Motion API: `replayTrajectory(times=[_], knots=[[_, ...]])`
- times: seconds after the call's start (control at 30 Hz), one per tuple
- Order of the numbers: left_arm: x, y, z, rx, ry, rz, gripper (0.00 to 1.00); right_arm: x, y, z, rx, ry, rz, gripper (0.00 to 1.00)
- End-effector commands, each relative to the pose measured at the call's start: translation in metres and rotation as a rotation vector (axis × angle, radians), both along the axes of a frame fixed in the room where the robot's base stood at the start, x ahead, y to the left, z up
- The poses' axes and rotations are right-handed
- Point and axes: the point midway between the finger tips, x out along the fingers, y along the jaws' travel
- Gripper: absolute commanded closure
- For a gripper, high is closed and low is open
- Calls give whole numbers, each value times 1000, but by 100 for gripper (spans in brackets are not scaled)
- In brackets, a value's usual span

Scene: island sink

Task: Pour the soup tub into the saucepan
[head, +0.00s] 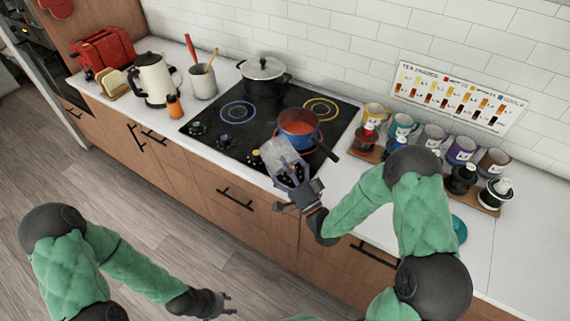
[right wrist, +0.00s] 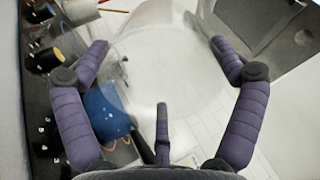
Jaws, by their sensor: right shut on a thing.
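The blue saucepan (head: 284,127) stands on the front right of the hob, with red-orange soup inside and its dark handle pointing to the lower right. My right gripper (head: 287,172) is shut on the clear soup tub (head: 279,153), held tilted at the saucepan's near left side. In the right wrist view the tub (right wrist: 170,60) looks see-through and pale between the fingers, with no soup clearly visible in it. The blue saucepan (right wrist: 105,112) shows there beside the left finger. My left gripper (head: 228,303) is open and empty, low over the floor in front of the cabinets.
A lidded black pot (head: 263,77) stands at the back of the hob (head: 220,130). Mugs (head: 403,125) and jars on wooden boards stand right of the saucepan. A kettle (head: 153,79), utensil crock (head: 203,82) and orange bottle (head: 174,106) stand left.

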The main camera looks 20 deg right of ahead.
Motion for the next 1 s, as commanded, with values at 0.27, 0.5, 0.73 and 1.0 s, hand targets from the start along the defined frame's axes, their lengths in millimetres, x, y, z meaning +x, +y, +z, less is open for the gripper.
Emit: replayTrajectory(times=[0.27, 0.5, 0.73, 1.0], knots=[[1, 0, 26, 0, -2, 1, 60, 0, 0, 26, 0, -1, 0, 38], [0, 0, 53, 0, 0, 0, 60, 0, 0, 53, 0, -1, 0, 38], [0, 0, 96, 0, -1, 0, 60, 0, 0, 96, 0, -1, 0, 38], [0, 0, 144, 0, 0, 0, 60, 0, 0, 144, 0, -1, 0, 38]])
